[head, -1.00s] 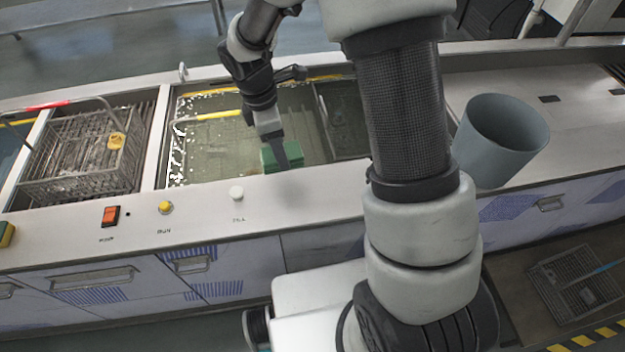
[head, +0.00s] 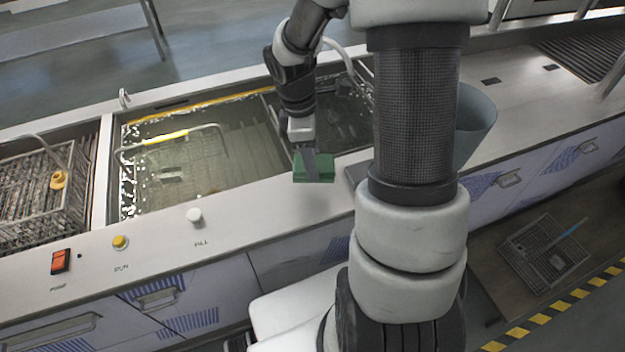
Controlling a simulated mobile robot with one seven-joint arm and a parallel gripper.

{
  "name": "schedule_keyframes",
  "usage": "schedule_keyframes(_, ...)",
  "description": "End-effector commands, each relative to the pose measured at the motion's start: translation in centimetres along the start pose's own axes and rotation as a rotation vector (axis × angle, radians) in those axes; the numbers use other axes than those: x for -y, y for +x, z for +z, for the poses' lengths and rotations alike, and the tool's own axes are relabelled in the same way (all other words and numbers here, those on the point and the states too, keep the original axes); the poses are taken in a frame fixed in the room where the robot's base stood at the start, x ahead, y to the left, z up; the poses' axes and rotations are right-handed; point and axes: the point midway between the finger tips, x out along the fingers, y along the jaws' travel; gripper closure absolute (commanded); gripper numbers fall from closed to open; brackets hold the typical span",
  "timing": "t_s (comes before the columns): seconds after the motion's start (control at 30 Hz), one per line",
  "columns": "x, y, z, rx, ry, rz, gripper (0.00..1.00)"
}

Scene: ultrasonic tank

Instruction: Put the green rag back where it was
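The green rag (head: 322,170) looks like a small folded block. My gripper (head: 309,162) points down and is shut on it, with a dark finger across its near side. The rag appears at the tank's front rim, over the pale counter (head: 285,203); I cannot tell whether it touches the counter. My arm hides part of the counter to the right of the rag.
The water-filled tank (head: 190,168) is behind and left, with a submerged basket in it. A wire basket (head: 40,195) stands further left. A grey bin (head: 473,122) is partly hidden behind my arm. Red, yellow and white controls line the front ledge. The right counter is largely clear.

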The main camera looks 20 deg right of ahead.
Motion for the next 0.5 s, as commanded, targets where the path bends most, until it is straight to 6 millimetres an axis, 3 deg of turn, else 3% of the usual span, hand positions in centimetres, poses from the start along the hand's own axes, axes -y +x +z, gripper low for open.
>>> schedule_keyframes(0.03, 0.1, 1.1, -0.2, 0.001, -0.002, -0.003, 0.71)
schedule_keyframes(0.27, 0.0, 2.9, -0.5, 0.0, -0.002, 0.0, 0.71)
schedule_keyframes(0.5, 0.1, 6.0, -1.0, -0.001, -0.003, -0.002, 0.71)
